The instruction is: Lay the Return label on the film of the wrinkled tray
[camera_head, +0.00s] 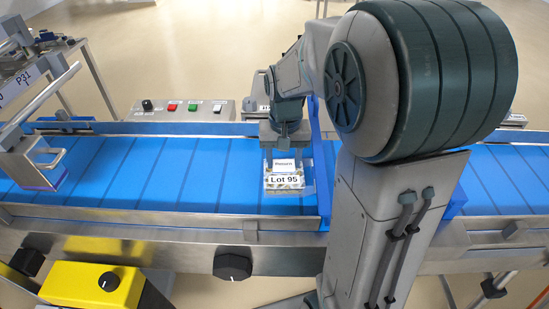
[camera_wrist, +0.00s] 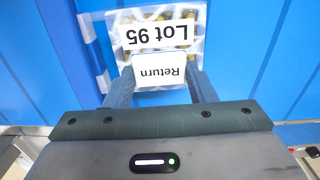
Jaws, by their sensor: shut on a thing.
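The Return label (camera_wrist: 157,70) is a small white card with the word Return. My gripper (camera_wrist: 155,88) is shut on it, with one finger at each side edge of the card. The tray (camera_wrist: 202,45) lies under and beyond the label on the belt, with clear film over its contents and a white Lot 95 label on it. In the head view the Return label (camera_head: 284,165) shows just above the Lot 95 print, below my gripper (camera_head: 285,150). The label overlaps the tray (camera_head: 284,187) in both views; I cannot tell whether it touches the film. Wrinkles in the film are hard to make out.
The blue belt (camera_head: 180,170) is bare to the left of the tray. A blue upright frame (camera_head: 322,165) stands close on the tray's right. A button panel (camera_head: 183,108) lies behind the belt. A metal machine part (camera_head: 35,165) overhangs the belt's left end.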

